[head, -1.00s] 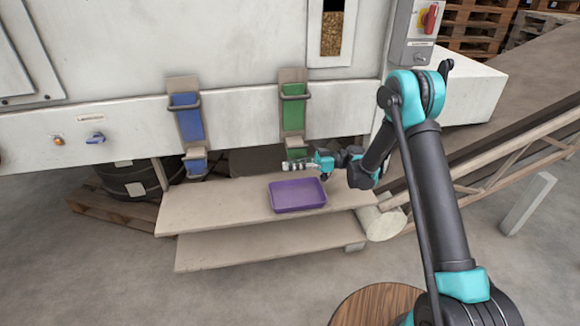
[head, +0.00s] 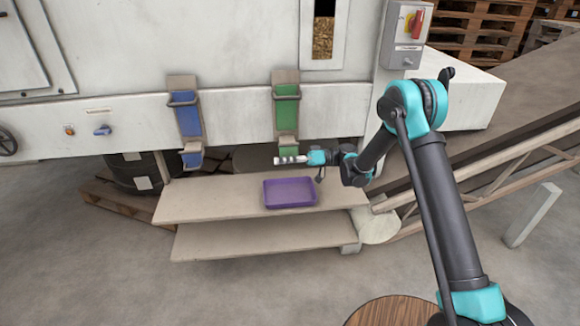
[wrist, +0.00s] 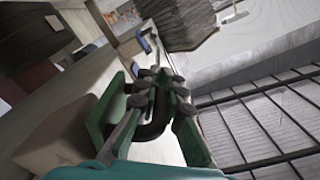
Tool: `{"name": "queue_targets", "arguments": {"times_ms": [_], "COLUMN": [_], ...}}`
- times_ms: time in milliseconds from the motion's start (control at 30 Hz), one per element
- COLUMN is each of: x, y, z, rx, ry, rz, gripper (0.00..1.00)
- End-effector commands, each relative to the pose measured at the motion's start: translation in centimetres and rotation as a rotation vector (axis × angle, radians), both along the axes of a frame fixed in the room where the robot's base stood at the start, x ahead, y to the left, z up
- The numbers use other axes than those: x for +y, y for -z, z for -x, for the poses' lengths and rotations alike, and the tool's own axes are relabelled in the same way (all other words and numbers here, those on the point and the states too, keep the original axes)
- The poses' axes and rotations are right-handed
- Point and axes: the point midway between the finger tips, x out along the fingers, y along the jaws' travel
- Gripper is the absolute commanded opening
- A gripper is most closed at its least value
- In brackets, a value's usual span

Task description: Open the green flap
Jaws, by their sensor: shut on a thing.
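The green flap (head: 287,114) is a narrow upright unit on the front of the pale machine, with a dark bar near its top and a small beige-edged piece at its lower end. My gripper (head: 290,160) is just in front of and below that lower end. In the wrist view my gripper (wrist: 158,82) is shut on a dark curved handle (wrist: 152,128) between green surfaces (wrist: 107,110). The exact grip contact is partly hidden by the fingers. How far the flap stands open is hard to tell.
A purple tray (head: 290,199) stands on a pale bench (head: 215,207) under the flap. A matching blue flap (head: 188,118) is to the left. A control box (head: 408,40) is at upper right and a conveyor (head: 500,150) runs along the right.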

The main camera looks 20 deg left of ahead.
Motion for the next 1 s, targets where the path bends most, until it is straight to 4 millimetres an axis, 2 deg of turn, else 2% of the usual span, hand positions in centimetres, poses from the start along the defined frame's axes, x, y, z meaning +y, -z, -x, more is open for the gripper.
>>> {"name": "queue_targets", "arguments": {"times_ms": [600, 1000], "x": [-0.1, 0.2], "y": [-3.8, -5.5], "z": [0.4, -0.1], "rx": [0.497, 0.743], "ry": [0.001, 0.002], "rz": [0.304, 0.455], "gripper": [0.00, 0.00]}}
